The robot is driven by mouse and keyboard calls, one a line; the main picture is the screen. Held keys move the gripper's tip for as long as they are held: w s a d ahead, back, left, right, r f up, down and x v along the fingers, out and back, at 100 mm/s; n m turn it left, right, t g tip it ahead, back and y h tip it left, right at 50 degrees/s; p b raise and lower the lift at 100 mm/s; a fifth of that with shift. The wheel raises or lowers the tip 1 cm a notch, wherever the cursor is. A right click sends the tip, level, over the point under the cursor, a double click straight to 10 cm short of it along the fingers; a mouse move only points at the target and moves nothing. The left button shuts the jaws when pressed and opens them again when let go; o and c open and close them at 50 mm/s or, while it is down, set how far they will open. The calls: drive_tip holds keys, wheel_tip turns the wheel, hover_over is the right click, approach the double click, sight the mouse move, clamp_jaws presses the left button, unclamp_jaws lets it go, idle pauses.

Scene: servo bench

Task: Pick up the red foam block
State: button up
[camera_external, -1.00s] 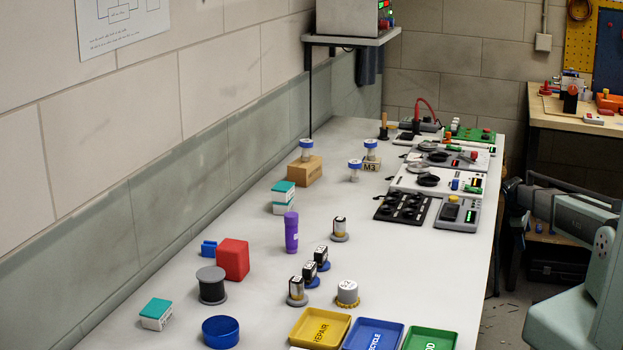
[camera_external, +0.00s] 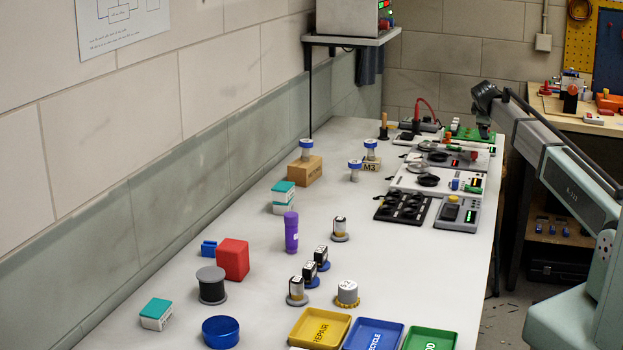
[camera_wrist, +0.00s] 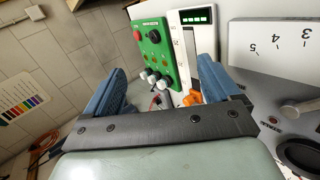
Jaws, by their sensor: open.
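The red foam block (camera_external: 232,259) stands on the white bench in the left part of the external view, behind a grey spool and beside a small blue piece. My gripper (camera_external: 484,130) is at the far right end of the bench in that view, near the green board and far from the block. In the wrist view my gripper (camera_wrist: 165,88) shows two blue fingers spread apart with nothing held between them. The red block is not in the wrist view.
A grey spool (camera_external: 211,285) and a blue round lid (camera_external: 220,332) stand near the block. A purple cylinder (camera_external: 291,232) is to its right. Yellow (camera_external: 336,345), blue and green trays line the near edge. A green board (camera_wrist: 153,50) lies beyond my fingers.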

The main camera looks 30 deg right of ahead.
drive_tip(key=w+a+t+y, duration=0.1)
drive_tip(key=w+a+y, duration=0.2)
drive_tip(key=a, duration=2.6)
drive_tip(key=s+a+r+y, duration=0.1)
drive_tip(key=s+a+y, duration=0.15)
drive_tip(key=a, duration=1.15)
drive_tip(key=s+a+y, duration=0.1)
drive_tip(key=s+a, duration=0.3)
drive_tip(key=a, duration=0.9)
drive_tip(key=n+g+y, duration=0.2)
drive_tip(key=g+y, duration=0.2)
drive_tip(key=g, duration=0.1)
approach(235, 247)
drive_tip(key=x, duration=0.8)
drive_tip(key=shift+a+f, duration=0.1)
drive_tip(key=shift+f, duration=0.25)
drive_tip(key=shift+y, duration=0.25)
drive_tip(key=shift+w+x, duration=0.25)
drive_tip(key=shift+x, duration=1.05)
drive_tip(key=shift+w+x, duration=0.25)
drive_tip(key=shift+x, duration=1.1)
drive_tip(key=shift+d, duration=0.2)
